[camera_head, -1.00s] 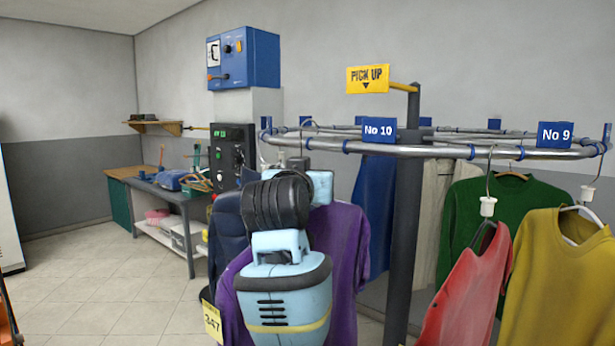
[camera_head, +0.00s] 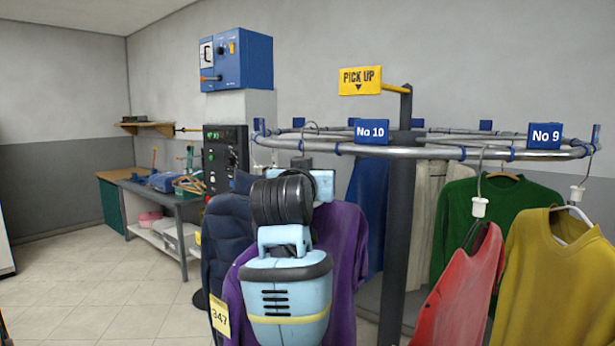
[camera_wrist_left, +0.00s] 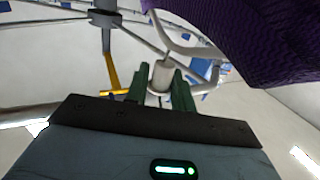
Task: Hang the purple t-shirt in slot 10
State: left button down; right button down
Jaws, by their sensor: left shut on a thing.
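The purple t-shirt (camera_head: 345,235) hangs on a hanger behind my left arm in the head view. It also shows in the left wrist view (camera_wrist_left: 255,40). My left gripper (camera_wrist_left: 161,78) is shut on the white neck (camera_wrist_left: 161,76) of the hanger; in the head view my own wrist hides its fingers. The hanger's hook (camera_head: 310,125) shows at rail height, left of the blue No 10 sign (camera_head: 371,131). I cannot tell whether the hook rests on the rail (camera_head: 420,152). A yellow 347 tag (camera_head: 220,318) shows at the shirt's lower left. My right gripper is not in view.
Red (camera_head: 462,285), yellow (camera_head: 560,270) and green (camera_head: 455,215) garments hang at right near the No 9 sign (camera_head: 545,135). A dark post (camera_head: 398,235) stands right of the purple t-shirt. A dark blue jacket (camera_head: 225,240) hangs at its left. Floor at left is clear.

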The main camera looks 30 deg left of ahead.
pick_arm(q)
jog(key=shift+w+d, duration=0.15)
jog(key=shift+w, duration=1.45)
jog(key=shift+f, duration=0.1)
jog(key=shift+f, duration=1.45)
jog(key=shift+f, duration=0.25)
jog(key=c, duration=1.1)
grip_release()
jog(key=v, duration=0.8)
